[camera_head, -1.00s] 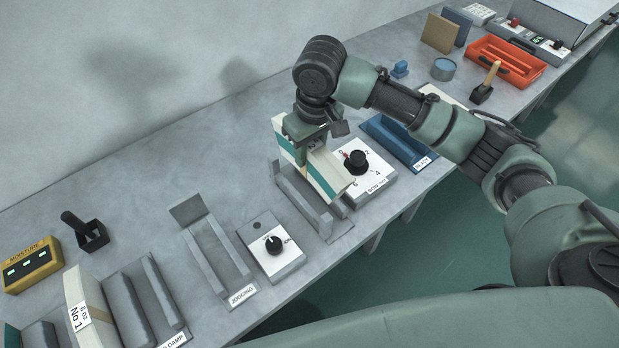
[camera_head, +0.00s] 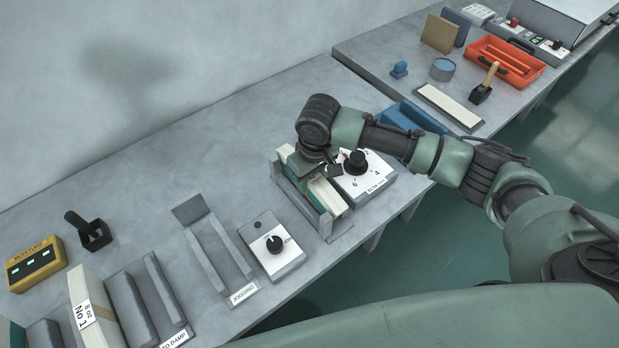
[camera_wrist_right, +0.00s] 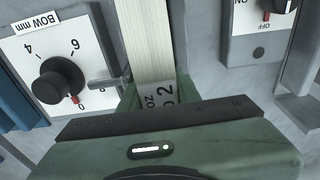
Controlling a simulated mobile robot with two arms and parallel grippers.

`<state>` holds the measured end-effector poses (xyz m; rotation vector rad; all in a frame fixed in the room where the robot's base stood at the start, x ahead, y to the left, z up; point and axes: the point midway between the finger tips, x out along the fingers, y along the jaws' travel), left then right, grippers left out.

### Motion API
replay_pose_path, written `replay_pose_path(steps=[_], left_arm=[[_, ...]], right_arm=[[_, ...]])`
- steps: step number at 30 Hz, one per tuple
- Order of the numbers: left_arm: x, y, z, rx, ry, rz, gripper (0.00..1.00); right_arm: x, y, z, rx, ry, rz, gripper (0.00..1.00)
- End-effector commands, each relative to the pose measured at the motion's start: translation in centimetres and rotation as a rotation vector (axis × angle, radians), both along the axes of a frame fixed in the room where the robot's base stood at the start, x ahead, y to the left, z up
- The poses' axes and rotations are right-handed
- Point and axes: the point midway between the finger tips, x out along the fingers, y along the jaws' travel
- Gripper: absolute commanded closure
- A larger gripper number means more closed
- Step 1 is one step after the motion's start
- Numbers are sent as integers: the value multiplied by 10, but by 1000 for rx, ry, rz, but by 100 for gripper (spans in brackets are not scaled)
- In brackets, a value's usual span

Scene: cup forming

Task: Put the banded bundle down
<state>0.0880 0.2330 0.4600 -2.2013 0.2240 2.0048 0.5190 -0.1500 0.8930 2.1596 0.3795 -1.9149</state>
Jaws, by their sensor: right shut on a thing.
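The banded bundle (camera_head: 325,197) is a cream block with a green side, sitting low between the walls of a grey metal holder (camera_head: 340,232) in the head view. My left gripper is not in view.
A white dial box (camera_head: 372,182) marked "BOW" stands close to the right of the holder. A jogging tray (camera_head: 218,255) and a smaller dial box (camera_head: 272,250) stand to its left. Another bundle (camera_head: 90,305) marked "No 1" is at the lower left.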

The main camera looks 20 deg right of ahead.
Motion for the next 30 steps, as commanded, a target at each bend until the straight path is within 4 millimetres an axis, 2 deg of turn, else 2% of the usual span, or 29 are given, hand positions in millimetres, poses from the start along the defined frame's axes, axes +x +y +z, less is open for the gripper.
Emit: replay_pose_path(steps=[4,5,6,7,16,20,23,30], left_arm=[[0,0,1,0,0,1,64],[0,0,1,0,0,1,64],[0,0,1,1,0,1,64],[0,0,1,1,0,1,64],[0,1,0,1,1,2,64],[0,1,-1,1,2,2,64],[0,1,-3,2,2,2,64],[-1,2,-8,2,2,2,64]], right_arm=[[1,1,-1,2,-2,0,100],[0,0,-2,0,-1,0,62],[0,0,-2,0,-1,0,51],[0,0,-2,0,-1,0,46],[0,0,-1,0,-1,0,46],[0,0,7,2,-2,0,46],[-1,0,23,2,-5,1,46],[-7,-2,75,2,-6,1,46]])
